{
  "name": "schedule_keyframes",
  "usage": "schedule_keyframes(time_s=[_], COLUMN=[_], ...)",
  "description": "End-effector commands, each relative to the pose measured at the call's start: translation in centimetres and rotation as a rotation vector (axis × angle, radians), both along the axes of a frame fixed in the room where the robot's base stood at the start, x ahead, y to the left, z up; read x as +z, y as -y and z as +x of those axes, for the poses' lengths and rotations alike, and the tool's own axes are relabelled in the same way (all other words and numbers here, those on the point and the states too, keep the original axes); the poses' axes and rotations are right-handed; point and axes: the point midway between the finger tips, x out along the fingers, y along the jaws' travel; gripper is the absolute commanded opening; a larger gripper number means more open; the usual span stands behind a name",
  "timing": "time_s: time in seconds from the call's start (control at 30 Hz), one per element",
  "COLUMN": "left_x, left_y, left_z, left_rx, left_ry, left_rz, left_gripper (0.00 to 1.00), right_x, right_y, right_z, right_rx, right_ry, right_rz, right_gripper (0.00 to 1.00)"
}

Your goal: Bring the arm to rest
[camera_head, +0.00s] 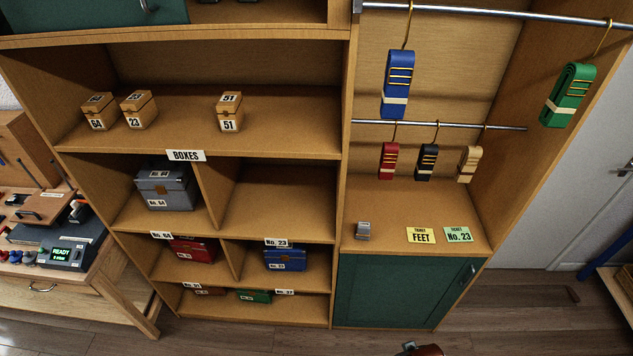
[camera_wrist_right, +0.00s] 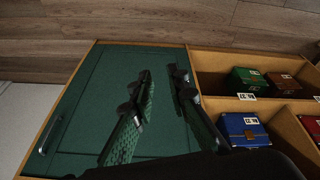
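My right gripper (camera_wrist_right: 160,80) shows in the right wrist view. Its two dark fingers are spread apart with nothing between them. Behind them is the green cabinet door (camera_wrist_right: 85,95), which also shows shut in the head view (camera_head: 385,290). I cannot tell the distance from the fingers to the door. A small dark and reddish part shows at the bottom edge of the head view; I cannot tell what it is. My left gripper is in neither view.
The wooden shelf unit holds a grey box (camera_head: 165,187), a red box (camera_head: 193,249), a blue box (camera_head: 285,258) and a green box (camera_head: 254,296). Coiled straps, including a blue one (camera_head: 398,85), hang from rails. A yellow ticket (camera_head: 421,235) lies beside a green ticket (camera_head: 459,235). A workbench (camera_head: 110,277) stands left.

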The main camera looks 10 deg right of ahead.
Motion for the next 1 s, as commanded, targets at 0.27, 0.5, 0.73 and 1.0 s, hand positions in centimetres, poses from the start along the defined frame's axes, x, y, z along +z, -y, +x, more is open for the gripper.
schedule_keyframes(time_s=[0.27,0.5,0.73,1.0], left_x=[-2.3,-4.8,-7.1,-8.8], left_y=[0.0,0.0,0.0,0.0], left_z=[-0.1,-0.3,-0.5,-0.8], left_rx=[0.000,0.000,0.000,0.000], left_ry=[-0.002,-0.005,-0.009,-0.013], left_rz=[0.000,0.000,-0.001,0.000], left_gripper=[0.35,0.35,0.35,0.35], right_x=[-14.0,-29.2,-40.9,-47.5], right_y=[-0.6,-1.3,-1.6,-1.3], right_z=[-0.5,-4.9,-12.8,-21.2], right_rx=[0.019,0.044,0.071,0.094], right_ry=[-0.054,-0.110,-0.165,-0.208], right_rz=[0.012,0.022,0.028,0.030], right_gripper=[0.15,0.15,0.15,0.15])
